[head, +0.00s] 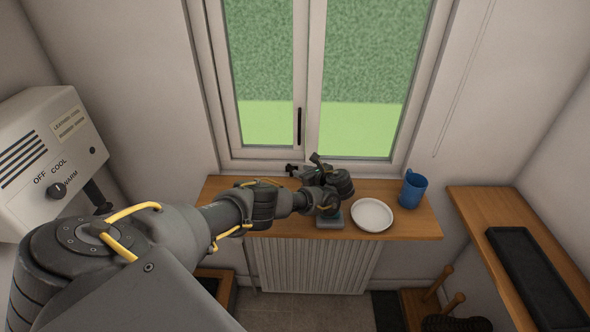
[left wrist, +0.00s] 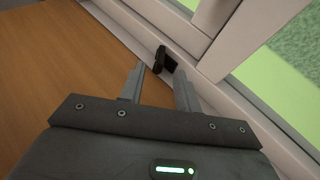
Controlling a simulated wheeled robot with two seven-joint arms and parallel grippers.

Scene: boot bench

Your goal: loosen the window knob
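The window knob (left wrist: 164,61) is a small black piece low on the white window frame. In the left wrist view it shows just ahead of my left gripper (left wrist: 159,70), roughly between the tips and closer to the left one. The two grey fingers are apart with nothing held. I cannot tell whether either touches the knob. In the head view my left gripper (head: 306,168) is at the foot of the window, above the back of the wooden sill, and its parts mostly hide the knob. My right gripper is not in view.
A white plate (head: 372,215) and a blue mug (head: 413,189) stand on the wooden sill (head: 424,227), right of my arm. A small grey object (head: 330,221) lies under my wrist. A black upright handle (head: 299,126) is on the window. A heater box (head: 50,150) hangs at left.

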